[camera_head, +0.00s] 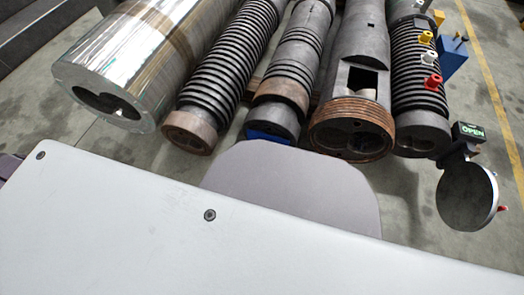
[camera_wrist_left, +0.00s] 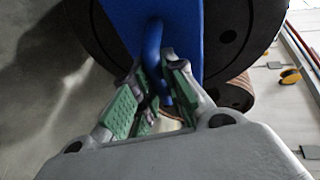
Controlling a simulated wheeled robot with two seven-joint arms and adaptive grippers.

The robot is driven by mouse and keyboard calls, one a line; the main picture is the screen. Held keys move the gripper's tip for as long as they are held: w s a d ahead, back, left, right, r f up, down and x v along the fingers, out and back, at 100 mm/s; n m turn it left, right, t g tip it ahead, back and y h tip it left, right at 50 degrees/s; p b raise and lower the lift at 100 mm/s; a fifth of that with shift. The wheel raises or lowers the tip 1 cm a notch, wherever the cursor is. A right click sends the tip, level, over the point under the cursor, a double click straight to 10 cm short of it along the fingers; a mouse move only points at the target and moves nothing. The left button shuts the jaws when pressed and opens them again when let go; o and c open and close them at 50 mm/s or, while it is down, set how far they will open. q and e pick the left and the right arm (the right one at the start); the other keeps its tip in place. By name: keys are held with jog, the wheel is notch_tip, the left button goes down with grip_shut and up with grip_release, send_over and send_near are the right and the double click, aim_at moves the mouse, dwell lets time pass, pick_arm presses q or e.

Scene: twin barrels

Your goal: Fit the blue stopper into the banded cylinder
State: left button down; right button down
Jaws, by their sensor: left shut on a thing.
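In the left wrist view, my left gripper (camera_wrist_left: 160,88), with green finger pads, is shut on a curved blue handle of the blue stopper (camera_wrist_left: 154,42). A flat blue part shows just behind the handle, in front of a large dark round face with holes (camera_wrist_left: 228,37). I cannot tell how that face joins the blue part. In the head view, several barrels lie side by side. One with ring bands (camera_head: 298,58) may be the banded cylinder; a bit of blue (camera_head: 270,137) shows at its near end. My right gripper is not in view.
A shiny steel barrel (camera_head: 135,70) lies at left, ribbed barrels (camera_head: 222,75) beside it. A rust-ended barrel (camera_head: 352,125) lies right of centre. My white body hides the foreground.

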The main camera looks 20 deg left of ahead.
pick_arm(q)
jog(key=shift+w, duration=0.3)
jog(key=c, duration=1.4)
grip_release()
jog(key=shift+s, duration=0.1)
jog(key=shift+s, duration=0.15)
jog(key=shift+v, duration=5.75)
jog(key=shift+r, duration=0.15)
